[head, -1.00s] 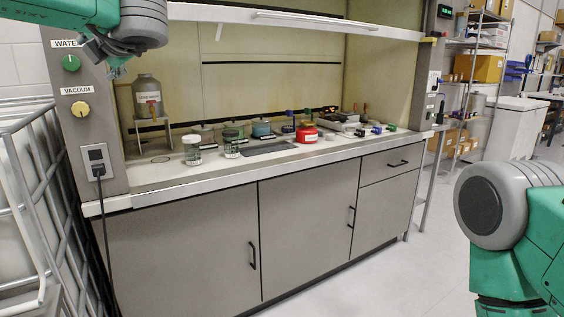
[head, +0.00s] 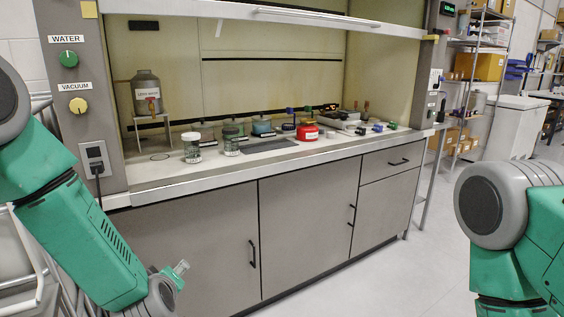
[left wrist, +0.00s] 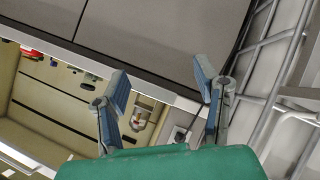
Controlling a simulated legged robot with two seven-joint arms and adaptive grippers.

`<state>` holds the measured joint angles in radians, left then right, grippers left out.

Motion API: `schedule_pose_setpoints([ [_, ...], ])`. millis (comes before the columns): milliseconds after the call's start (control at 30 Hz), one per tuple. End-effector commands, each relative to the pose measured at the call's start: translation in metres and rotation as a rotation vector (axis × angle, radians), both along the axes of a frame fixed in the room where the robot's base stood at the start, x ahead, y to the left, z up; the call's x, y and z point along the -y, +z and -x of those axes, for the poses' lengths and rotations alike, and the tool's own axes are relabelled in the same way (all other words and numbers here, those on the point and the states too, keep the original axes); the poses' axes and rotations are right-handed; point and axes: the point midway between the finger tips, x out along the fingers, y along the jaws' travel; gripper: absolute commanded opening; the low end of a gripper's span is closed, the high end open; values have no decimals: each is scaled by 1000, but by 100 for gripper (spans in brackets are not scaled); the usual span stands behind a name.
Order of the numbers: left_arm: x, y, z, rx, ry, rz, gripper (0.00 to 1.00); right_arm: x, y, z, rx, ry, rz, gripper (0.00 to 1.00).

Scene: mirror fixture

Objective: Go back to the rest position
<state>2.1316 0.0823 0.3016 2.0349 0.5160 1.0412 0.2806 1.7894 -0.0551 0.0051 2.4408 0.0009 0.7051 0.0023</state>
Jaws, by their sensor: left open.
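My left arm (head: 85,245) hangs at the left of the head view, in front of the fume hood. Its wrist end is near the bottom edge, low in front of the left cabinet door. A small part of what looks like my left gripper shows there; the rest is hidden or cut off. In the left wrist view my left gripper (left wrist: 160,86) is open, its two blue-grey fingers wide apart with nothing between them. My right arm (head: 510,235) shows at the right edge of the head view; its gripper is out of view.
A metal rack (left wrist: 272,75) is close to the left gripper. Floor (head: 400,270) is clear at right.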

Motion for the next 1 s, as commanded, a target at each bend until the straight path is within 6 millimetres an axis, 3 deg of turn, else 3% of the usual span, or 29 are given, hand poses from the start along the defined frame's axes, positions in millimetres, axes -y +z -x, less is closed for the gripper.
schedule_pose_setpoints([
  [33,2,-32,27,-92,-73,-46,56,0,0,0,0,0,0,40],
  [200,1,-117,126,-388,-331,-168,56,0,0,0,0,-1,0,40],
  [333,-8,-161,214,-614,-526,-226,56,0,0,0,0,-1,1,40],
  [500,-23,-186,311,-847,-734,-260,56,0,0,0,0,-1,1,40],
  [600,-28,-189,346,-931,-812,-265,56,0,0,0,0,-1,0,40],
  [700,-30,-189,364,-975,-852,-266,56,0,0,0,0,0,0,40],
  [1000,-30,-189,368,-985,-861,-268,56,0,0,0,0,-1,0,40],
])
